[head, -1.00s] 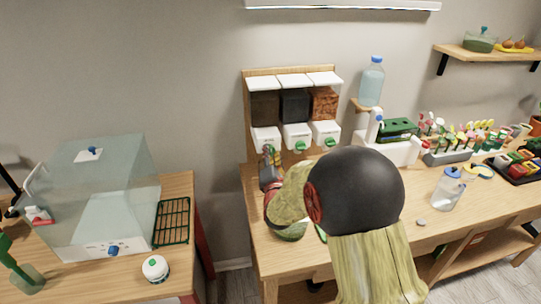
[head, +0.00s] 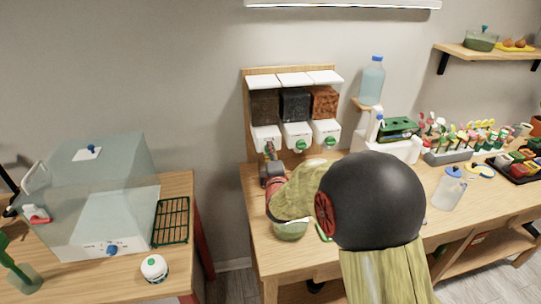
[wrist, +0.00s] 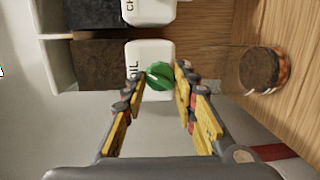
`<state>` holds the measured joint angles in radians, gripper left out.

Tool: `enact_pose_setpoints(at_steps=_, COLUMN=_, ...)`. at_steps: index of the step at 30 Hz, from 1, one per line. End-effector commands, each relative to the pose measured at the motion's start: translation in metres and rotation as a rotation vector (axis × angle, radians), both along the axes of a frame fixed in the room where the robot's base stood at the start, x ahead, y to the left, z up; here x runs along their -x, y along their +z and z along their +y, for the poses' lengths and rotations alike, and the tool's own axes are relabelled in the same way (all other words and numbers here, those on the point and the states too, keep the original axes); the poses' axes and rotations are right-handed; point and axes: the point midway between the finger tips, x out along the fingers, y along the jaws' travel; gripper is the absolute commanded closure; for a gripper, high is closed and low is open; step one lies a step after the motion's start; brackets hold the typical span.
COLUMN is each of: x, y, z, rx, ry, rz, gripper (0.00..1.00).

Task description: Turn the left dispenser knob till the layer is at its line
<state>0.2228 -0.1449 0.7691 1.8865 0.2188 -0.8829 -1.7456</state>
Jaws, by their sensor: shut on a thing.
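The left dispenser (head: 265,133) hangs on the wooden wall board, with dark filling in its hopper. In the wrist view its white front (wrist: 150,57) carries letters reading "OIL", the rest hidden. Its green knob (wrist: 160,76) sits between my fingertips, and my gripper (wrist: 153,77) is shut on it. In the head view my gripper (head: 270,152) covers that knob. A glass jar (wrist: 262,70) stands below the spout in the wrist view, with a dark layer over an orange-brown one. I cannot make out a line on it.
The middle (head: 297,137) and right (head: 326,133) dispensers with green knobs stand close beside. A greenish bowl (head: 290,230) sits under my forearm. A water bottle (head: 372,82) and a lidded clear jar (head: 449,188) are to the right. A clear case (head: 95,200) stands on the left table.

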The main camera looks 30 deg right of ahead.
Motion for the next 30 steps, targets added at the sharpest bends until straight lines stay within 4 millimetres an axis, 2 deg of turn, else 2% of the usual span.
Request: enact_pose_setpoints(at_steps=30, x=0.0015, y=-0.0023, z=-0.0037, rx=-0.925, ry=-0.002, rz=-0.264, gripper=0.97)
